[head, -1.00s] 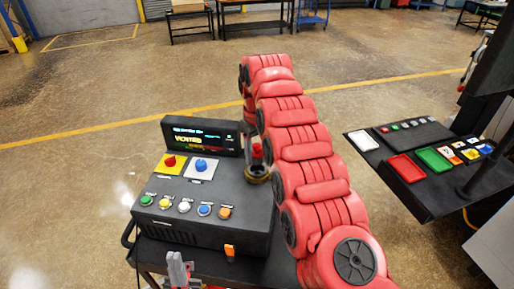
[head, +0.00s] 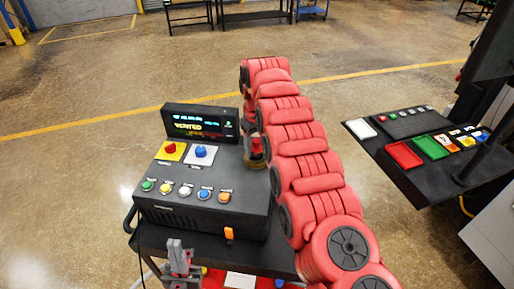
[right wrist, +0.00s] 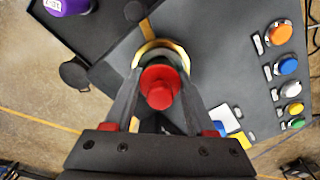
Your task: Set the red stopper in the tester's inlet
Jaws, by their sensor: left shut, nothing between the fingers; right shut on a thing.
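The red stopper (right wrist: 160,88) is between the fingers of my right gripper (right wrist: 158,100) in the right wrist view. The tester's inlet is a brass ring (right wrist: 163,49) on the tester's dark top, directly behind the stopper in that view. In the head view the stopper (head: 256,145) shows just above the brass ring, partly covered by my right arm. I cannot tell whether it touches the inlet or has entered it. The dark tester (head: 205,215) has a lit display reading VENTED. My left gripper (head: 180,258) is shut and empty, low in front of the tester.
The tester's top has a red knob (head: 170,148), a blue knob (head: 201,152) and a row of coloured buttons. A dark side table (head: 400,175) with red and green trays stands to the right. A purple object (right wrist: 68,5) shows at the right wrist view's top left.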

